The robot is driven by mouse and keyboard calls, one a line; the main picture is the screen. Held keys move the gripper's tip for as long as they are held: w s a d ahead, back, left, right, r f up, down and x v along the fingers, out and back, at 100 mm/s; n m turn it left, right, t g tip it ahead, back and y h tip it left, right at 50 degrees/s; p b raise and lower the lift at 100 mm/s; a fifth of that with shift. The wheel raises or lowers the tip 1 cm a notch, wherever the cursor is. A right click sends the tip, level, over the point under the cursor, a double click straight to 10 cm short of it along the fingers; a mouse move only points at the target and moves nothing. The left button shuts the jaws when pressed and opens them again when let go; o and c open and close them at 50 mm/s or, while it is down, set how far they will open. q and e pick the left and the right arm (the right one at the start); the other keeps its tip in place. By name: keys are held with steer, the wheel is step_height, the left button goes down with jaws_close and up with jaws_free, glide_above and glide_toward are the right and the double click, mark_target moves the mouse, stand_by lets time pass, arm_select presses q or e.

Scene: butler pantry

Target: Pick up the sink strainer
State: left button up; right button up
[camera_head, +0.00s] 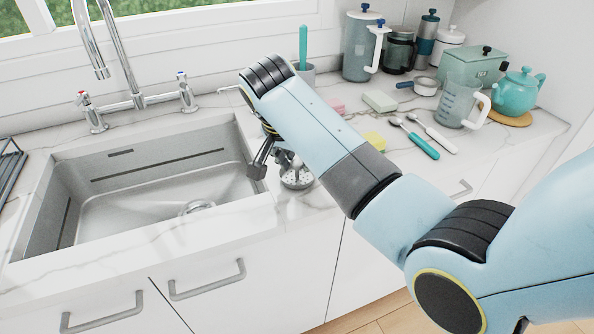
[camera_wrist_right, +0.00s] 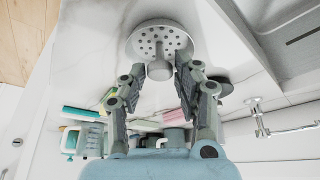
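The sink strainer (camera_head: 297,178) is a round grey metal piece with holes, lying on the marble counter just right of the sink. In the right wrist view the strainer (camera_wrist_right: 158,38) shows its perforated face and a stubby central knob pointing toward my gripper. My right gripper (camera_head: 274,166) is beside the strainer at the sink's right edge, partly hidden by my arm. In the right wrist view its fingers (camera_wrist_right: 158,80) are spread, with the knob between their tips and a gap visible on both sides. Nothing is held. My left gripper is in neither view.
The sink (camera_head: 150,190) lies open to the left, with a tall faucet (camera_head: 135,95) behind it. A yellow sponge (camera_head: 376,141), a teal-handled utensil (camera_head: 420,143) and a measuring jug (camera_head: 458,103) are right of my arm. A teal teapot (camera_head: 516,92) stands farther right.

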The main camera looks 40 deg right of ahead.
steer(key=shift+x, duration=0.95)
jaws_close()
steer(key=shift+r, duration=0.2)
